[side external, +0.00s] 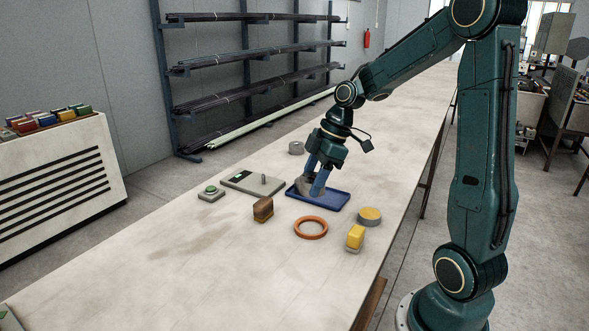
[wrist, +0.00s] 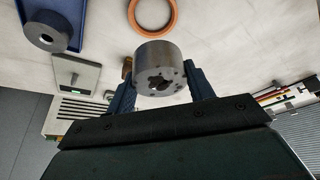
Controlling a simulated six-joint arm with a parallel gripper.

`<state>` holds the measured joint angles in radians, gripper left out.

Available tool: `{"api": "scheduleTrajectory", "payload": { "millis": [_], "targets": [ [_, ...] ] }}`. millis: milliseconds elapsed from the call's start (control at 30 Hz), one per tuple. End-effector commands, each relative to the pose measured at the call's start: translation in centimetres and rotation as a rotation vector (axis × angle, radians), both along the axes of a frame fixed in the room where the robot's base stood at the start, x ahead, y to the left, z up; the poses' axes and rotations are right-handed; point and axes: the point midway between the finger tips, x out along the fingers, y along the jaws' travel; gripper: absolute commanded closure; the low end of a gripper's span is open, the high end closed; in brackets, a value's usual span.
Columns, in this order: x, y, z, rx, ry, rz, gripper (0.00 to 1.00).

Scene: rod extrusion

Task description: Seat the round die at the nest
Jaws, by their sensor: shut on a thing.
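The round die (wrist: 158,68) is a short steel cylinder with several holes in its face. In the wrist view it sits between the blue fingers of my gripper (wrist: 160,88), which is shut on it. In the side view my gripper (side external: 316,187) is low over the blue tray (side external: 325,202), with grey metal (side external: 305,187) showing at its fingers. I cannot tell the die's height over the tray.
A green-button box (side external: 211,193), brown brush (side external: 263,209), orange ring (side external: 311,228), yellow block (side external: 355,237) and yellow-topped round tin (side external: 369,217) stand around the tray. A grey ring (side external: 296,148) lies behind. The wrist view shows a dark grey holed disc (wrist: 47,32).

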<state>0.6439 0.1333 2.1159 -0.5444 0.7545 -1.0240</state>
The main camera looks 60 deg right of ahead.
Motion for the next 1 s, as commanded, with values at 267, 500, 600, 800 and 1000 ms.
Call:
{"api": "scheduleTrajectory", "payload": {
  "millis": [267,500,600,800,1000],
  "targets": [
    [0.1,0.0,-0.4,0.001,-0.001,0.0,0.84],
    [0.1,0.0,-1.6,0.002,0.0,-0.001,0.84],
    [0.1,0.0,-2.3,0.002,0.0,-0.001,0.84],
    [0.1,0.0,-3.6,0.002,0.0,-0.001,0.84],
    [0.1,0.0,-4.9,0.002,0.001,0.001,0.84]
  ]
}}
